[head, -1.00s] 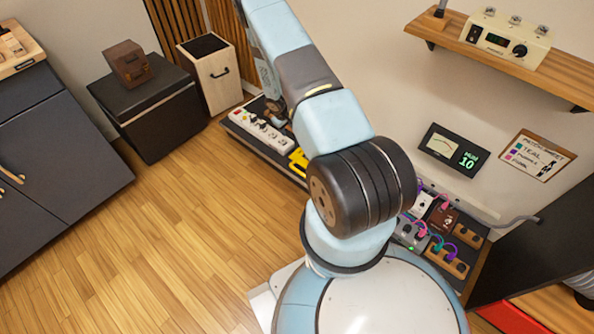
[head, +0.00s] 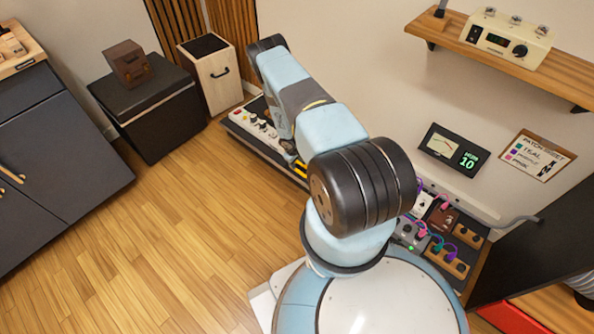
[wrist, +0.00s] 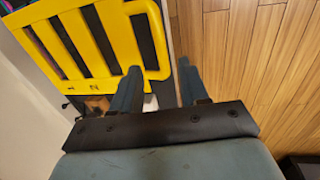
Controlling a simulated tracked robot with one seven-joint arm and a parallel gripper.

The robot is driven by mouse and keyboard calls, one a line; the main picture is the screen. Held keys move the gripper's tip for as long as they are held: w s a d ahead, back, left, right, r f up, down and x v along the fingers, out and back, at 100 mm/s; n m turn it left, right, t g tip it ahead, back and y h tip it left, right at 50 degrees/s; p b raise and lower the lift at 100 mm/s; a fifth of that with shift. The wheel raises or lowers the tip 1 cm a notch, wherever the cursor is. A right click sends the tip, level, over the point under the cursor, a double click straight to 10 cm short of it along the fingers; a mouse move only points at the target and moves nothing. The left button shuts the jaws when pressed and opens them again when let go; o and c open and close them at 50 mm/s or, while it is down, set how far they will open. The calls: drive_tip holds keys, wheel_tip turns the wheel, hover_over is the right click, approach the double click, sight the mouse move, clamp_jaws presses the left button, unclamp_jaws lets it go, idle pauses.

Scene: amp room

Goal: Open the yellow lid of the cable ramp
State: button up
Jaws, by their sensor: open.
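The yellow lid (wrist: 85,50) fills the upper left of the wrist view. It is a slotted frame with a rounded loop at its right end, and dark surface shows through its openings. In the head view only a small part of the yellow lid (head: 301,170) shows beside my arm. My gripper (wrist: 158,66) is open and empty, with one finger on each side of the lid's near right corner. I cannot tell whether either finger touches it. The rest of the cable ramp is mostly hidden behind my arm in the head view.
A row of pedals and a white power strip (head: 255,123) lie on a dark low board along the wall. More pedals with coloured cables (head: 447,257) stand at right. A black box (head: 150,105) and a dark cabinet (head: 55,150) stand at left. The wooden floor (head: 150,240) is clear.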

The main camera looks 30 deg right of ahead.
sight(298, 171)
drive_tip(key=shift+w+d+f, duration=0.1)
drive_tip(key=shift+d+f, duration=0.15)
drive_tip(key=shift+f, duration=1.05)
drive_tip(key=shift+w+d+f, duration=0.1)
drive_tip(key=shift+d+f, duration=0.1)
drive_tip(key=shift+f, duration=1.1)
drive_tip(key=shift+w+d+f, duration=0.1)
drive_tip(key=shift+d+f, duration=0.15)
drive_tip(key=shift+f, duration=1.05)
clamp_jaws()
